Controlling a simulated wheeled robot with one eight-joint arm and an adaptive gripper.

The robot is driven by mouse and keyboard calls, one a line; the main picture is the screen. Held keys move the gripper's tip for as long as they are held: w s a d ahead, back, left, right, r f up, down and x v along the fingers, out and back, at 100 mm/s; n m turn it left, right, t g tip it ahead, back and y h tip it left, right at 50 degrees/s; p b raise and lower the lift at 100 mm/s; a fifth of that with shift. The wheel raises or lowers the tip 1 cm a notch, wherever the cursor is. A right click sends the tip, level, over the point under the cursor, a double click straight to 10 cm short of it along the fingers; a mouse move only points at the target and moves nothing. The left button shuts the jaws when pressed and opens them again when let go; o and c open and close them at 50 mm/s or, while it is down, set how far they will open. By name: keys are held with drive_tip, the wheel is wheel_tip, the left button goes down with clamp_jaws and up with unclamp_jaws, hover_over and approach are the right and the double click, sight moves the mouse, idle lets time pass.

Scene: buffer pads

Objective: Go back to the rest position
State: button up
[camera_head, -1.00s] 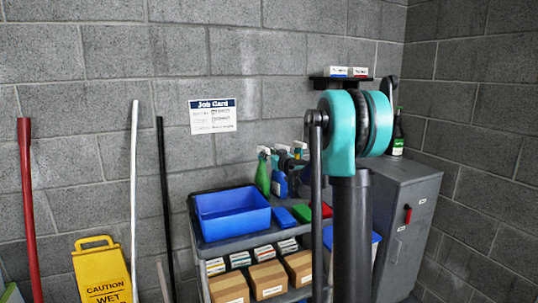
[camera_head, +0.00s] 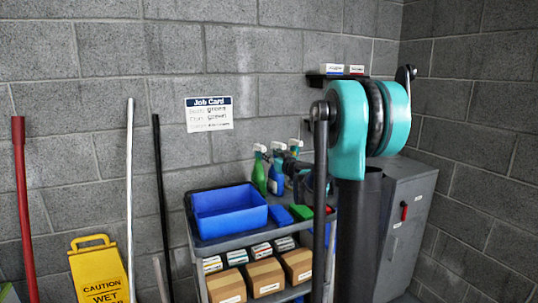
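My arm stands in front of the camera at the right of centre, with teal joint housings, a black joint between them and dark links. My gripper cannot be made out; the arm hides part of what lies behind it. A grey cart (camera_head: 240,240) stands at the wall. On its top are a blue bin (camera_head: 229,211), a blue pad (camera_head: 278,215), a green pad (camera_head: 300,212) and spray bottles, one green (camera_head: 259,172) and one blue (camera_head: 276,175).
Cardboard boxes (camera_head: 265,278) and small white boxes fill the cart's lower shelf. A grey cabinet (camera_head: 408,190) stands at right. A yellow caution sign (camera_head: 97,272) and poles lean at left. A job card (camera_head: 209,114) hangs on the wall, below a small shelf's height (camera_head: 328,81).

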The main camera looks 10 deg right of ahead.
drive_tip(key=shift+s+d, duration=0.15)
drive_tip(key=shift+s, duration=0.3)
